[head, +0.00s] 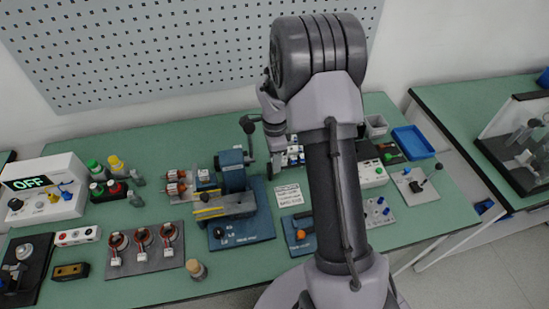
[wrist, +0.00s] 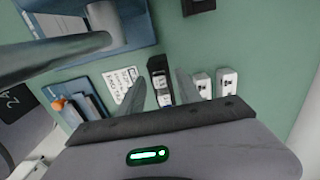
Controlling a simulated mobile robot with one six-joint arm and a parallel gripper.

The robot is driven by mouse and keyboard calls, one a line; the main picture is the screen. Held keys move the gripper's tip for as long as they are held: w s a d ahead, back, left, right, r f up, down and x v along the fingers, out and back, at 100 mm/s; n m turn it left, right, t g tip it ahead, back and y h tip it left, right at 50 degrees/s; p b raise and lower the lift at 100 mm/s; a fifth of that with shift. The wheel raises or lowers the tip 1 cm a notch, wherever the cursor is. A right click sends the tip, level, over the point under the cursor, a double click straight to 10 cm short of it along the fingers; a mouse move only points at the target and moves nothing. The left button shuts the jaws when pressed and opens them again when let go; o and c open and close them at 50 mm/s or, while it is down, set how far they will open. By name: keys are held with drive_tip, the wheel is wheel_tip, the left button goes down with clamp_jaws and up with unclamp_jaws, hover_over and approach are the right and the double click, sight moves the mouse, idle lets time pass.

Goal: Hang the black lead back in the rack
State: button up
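My gripper (wrist: 160,92) shows in the wrist view with its two grey fingers apart, pointing down at the green bench. Between and beyond the fingers stands a small black and white block (wrist: 158,68); I see no contact with it. In the head view my arm covers most of the gripper, which is over the middle of the bench. I cannot pick out the black lead or its rack for certain in either view. A black piece (head: 415,186) sits on a pale plate at the right of the bench, but I cannot tell what it is.
A blue machine (head: 233,212) stands mid-bench, left of my arm. At left are a display box reading OFF (head: 42,192), bottles (head: 117,165) and a plate with copper coils (head: 143,250). A blue tray (head: 412,143) lies at the back right. A pegboard (head: 150,50) hangs behind.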

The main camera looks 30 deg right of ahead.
wheel_tip(320, 180, up, 17)
drive_tip(key=p, duration=0.5)
drive_tip(key=shift+r, duration=0.2)
idle(0.4)
drive_tip(key=s+a+r+n+t+y, duration=0.1)
drive_tip(key=s+a+r+n+t, duration=0.4)
drive_tip(key=s+a+r+n, duration=0.95)
drive_tip(key=s+a+r+n+t+y, duration=0.1)
drive_tip(key=s+a+r+n+t, duration=0.1)
drive_tip(key=s+a, duration=0.3)
drive_tip(key=s+d+f+g+b, duration=0.1)
drive_tip(key=s+f+b, duration=0.2)
drive_tip(key=f+b, duration=0.4)
wheel_tip(320, 180, down, 3)
drive_tip(key=shift+s+d+f, duration=0.2)
drive_tip(key=shift+s+d, duration=0.05)
drive_tip(key=shift+s, duration=0.1)
